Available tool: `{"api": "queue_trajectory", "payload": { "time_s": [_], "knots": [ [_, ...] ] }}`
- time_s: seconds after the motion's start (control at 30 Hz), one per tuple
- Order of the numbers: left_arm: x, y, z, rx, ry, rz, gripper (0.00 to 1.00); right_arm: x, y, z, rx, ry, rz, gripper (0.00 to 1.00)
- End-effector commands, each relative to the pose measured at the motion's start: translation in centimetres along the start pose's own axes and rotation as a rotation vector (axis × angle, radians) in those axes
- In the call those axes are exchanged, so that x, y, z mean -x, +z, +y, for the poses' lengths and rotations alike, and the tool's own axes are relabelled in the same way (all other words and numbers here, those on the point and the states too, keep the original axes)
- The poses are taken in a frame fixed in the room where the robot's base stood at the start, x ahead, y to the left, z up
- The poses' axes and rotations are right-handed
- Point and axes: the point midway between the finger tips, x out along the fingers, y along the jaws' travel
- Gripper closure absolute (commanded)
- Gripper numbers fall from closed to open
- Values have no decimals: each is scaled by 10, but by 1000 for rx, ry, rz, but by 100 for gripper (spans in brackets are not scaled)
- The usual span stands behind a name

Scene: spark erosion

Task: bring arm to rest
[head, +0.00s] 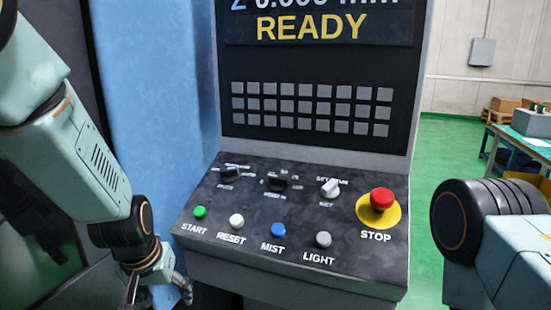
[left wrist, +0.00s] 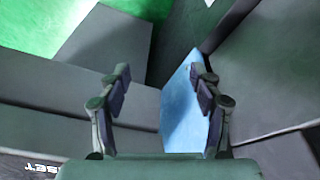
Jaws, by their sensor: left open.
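My left gripper (head: 160,290) hangs at the lower left in the head view, beside the left edge of the sloped control panel (head: 290,262). It is partly cut off by the bottom edge of the picture. In the left wrist view, the two fingers of my left gripper (left wrist: 160,76) stand apart with nothing between them. Grey surfaces and a blue panel (left wrist: 181,110) lie beyond them. Part of my right arm shows at the right of the head view, but its gripper is out of the picture.
The panel carries a green START button (head: 200,212), a white RESET button (head: 237,221), a blue MIST button (head: 278,230), a grey LIGHT button (head: 323,239) and a red STOP button (head: 382,198). The screen (head: 318,25) reads READY. Green floor (head: 425,185) is open at right.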

Motion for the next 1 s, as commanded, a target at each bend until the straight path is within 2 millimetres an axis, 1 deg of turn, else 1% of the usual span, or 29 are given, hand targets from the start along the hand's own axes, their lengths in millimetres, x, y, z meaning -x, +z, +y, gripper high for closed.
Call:
{"api": "queue_trajectory", "payload": {
  "time_s": [0.03,0.07,0.1,0.17,0.2,0.27,0.3,0.37,0.4,0.43,0.47,0.5,0.6,0.7,0.8,0.87,1.0],
  "knots": [
    [-33,28,-7,-1,-13,-35,36,-10,0,0,0,0,-1,60],
    [-47,41,-11,-2,-21,-46,36,-13,0,0,0,0,-1,60],
    [-66,60,-16,-4,-30,-62,36,-17,0,0,0,0,-1,60],
    [-91,89,-23,-9,-42,-85,36,-23,0,0,0,0,-1,60],
    [-107,110,-28,-12,-49,-101,36,-28,0,0,0,0,-1,60],
    [-129,143,-33,-18,-56,-126,36,-34,0,0,0,0,-1,60],
    [-142,165,-37,-22,-60,-142,36,-38,0,0,0,0,-1,60],
    [-160,200,-42,-27,-63,-167,36,-45,0,0,0,0,-1,60],
    [-171,224,-45,-31,-64,-185,36,-50,0,0,0,0,-1,60],
    [-178,242,-47,-35,-63,-197,36,-53,0,0,0,0,-1,60],
    [-183,259,-49,-37,-62,-209,36,-56,0,0,0,0,-1,60],
    [-190,282,-51,-40,-60,-225,36,-60,0,0,0,0,-1,60],
    [-199,330,-54,-42,-50,-257,36,-69,0,0,0,0,-1,60],
    [-201,360,-55,-41,-41,-276,36,-74,0,0,0,0,-1,60],
    [-201,375,-55,-41,-35,-283,36,-76,0,0,0,0,-1,60],
    [-200,378,-54,-40,-34,-284,36,-76,0,0,0,0,-1,60],
    [-200,378,-54,-40,-33,-282,36,-75,0,0,0,0,-1,60]
  ]
}}
